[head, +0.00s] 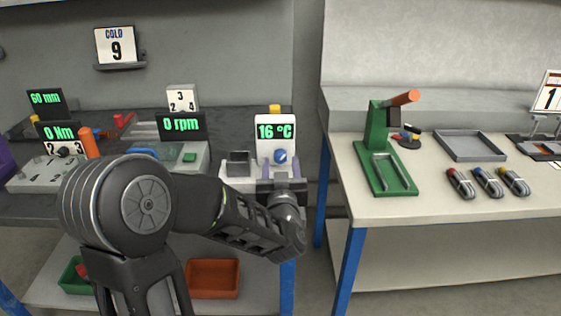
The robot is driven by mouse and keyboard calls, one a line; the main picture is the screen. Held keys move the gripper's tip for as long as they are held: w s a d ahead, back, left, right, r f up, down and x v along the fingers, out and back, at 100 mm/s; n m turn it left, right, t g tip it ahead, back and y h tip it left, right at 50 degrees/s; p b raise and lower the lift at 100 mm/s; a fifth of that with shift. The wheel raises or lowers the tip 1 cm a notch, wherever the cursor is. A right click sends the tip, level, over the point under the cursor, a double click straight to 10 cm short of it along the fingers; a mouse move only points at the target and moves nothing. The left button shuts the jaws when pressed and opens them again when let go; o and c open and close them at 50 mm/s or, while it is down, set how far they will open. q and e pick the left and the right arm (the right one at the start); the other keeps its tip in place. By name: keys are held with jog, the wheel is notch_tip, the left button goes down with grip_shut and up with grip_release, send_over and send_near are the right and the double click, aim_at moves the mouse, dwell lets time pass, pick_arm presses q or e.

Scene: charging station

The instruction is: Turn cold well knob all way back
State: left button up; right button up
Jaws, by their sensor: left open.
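The cold well unit (262,148) is a white box on the left bench, with a green "16 °C" display. Its blue knob (280,156) has a pale mark and sits below the display. My left gripper (280,168) is open just in front of and below the knob, its pale fingers pointing at the unit's front. I cannot tell whether the fingers touch the knob. My left arm hides the lower front of the unit. My right gripper is out of view.
A "COLD 9" card (115,45) stands on a small wall shelf. A "0 rpm" device (181,126) stands left of the unit. A green press (380,150), a grey tray (471,146) and several cable bundles lie on the right bench. A gap separates the benches.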

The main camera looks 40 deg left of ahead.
pick_arm(q)
jog(key=shift+x, duration=1.15)
jog(key=shift+c, duration=0.2)
grip_shut()
